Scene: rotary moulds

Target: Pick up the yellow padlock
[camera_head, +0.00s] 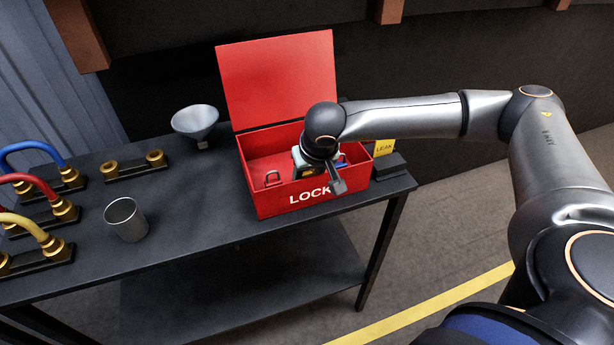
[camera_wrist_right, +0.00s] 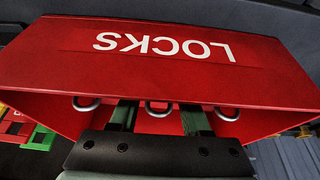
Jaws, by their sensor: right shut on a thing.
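The red box (camera_head: 282,205) marked LOCKS stands with its lid up at the table's right side. My right gripper (camera_head: 322,172) reaches down into it. In the right wrist view the box (camera_wrist_right: 160,70) appears upside down, and my right gripper (camera_wrist_right: 159,116) has a metal shackle (camera_wrist_right: 158,108) between its two fingers. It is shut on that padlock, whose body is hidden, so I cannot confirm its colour. Another shackle (camera_head: 272,178) shows left of the gripper, and a blue item (camera_head: 343,161) shows to the right. My left gripper is out of view.
The box walls surround my right gripper closely. A yellow LEAK sign (camera_head: 384,147) on a dark block stands right of the box. A funnel (camera_head: 195,120), grey cup (camera_head: 125,219) and coloured hoses (camera_head: 30,187) occupy the left. The table front near the box is clear.

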